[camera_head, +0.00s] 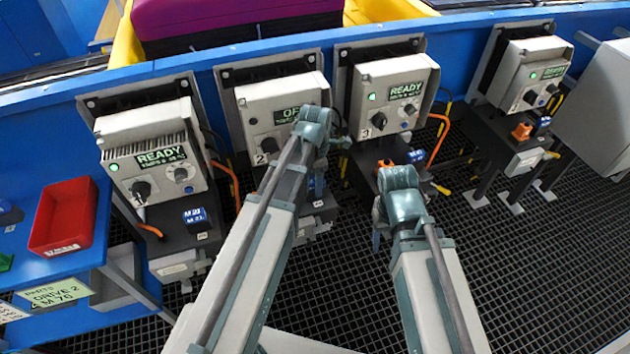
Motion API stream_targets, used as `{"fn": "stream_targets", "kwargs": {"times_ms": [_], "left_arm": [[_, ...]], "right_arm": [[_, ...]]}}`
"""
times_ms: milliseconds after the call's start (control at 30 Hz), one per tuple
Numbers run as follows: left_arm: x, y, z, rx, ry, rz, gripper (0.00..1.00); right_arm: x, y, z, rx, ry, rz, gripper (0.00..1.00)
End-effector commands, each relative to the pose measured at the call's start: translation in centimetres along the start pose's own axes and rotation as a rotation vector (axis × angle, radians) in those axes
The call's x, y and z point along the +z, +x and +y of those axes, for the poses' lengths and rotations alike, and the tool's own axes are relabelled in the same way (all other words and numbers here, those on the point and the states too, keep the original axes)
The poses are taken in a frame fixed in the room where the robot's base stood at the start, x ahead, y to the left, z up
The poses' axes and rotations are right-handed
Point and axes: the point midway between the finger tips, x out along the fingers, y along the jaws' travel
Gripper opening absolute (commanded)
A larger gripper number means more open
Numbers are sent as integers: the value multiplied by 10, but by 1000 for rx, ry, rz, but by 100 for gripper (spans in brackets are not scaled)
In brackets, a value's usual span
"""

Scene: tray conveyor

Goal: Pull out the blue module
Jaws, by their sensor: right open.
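The number 2 drive box (283,104) has a display reading OFF, partly hidden by my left wrist. Below it, a blue module (317,187) shows only in part beside my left arm. My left gripper (325,132) is at the lower right of that box's front; its fingers are too hidden to tell their state. My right gripper (383,195) is open, below the number 3 drive box (392,95); its wrist hides most of it. Other blue modules sit under drive 1 (195,215), drive 3 (416,156) and drive 4 (543,122).
Drive boxes 1 (150,148), 3 and 4 (530,72) read READY. Orange cables hang beside the boxes. Dark grating covers the floor.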

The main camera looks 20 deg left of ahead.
Motion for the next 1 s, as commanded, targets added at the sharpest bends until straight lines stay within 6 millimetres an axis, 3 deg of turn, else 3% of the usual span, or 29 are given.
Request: {"fn": "stream_targets", "kwargs": {"times_ms": [33,333,433,467,600,1000], "left_arm": [[0,0,0,0,0,0,55],[0,0,0,0,0,0,1],[0,0,0,0,0,0,0],[0,0,0,0,0,0,39],[0,0,0,0,0,0,62],[0,-3,0,0,0,0,62]], "right_arm": [[0,0,0,0,0,0,62],[0,0,0,0,0,0,62],[0,0,0,0,0,0,62],[0,0,0,0,0,0,62],[0,0,0,0,0,0,62],[0,-3,0,0,0,0,62]]}}
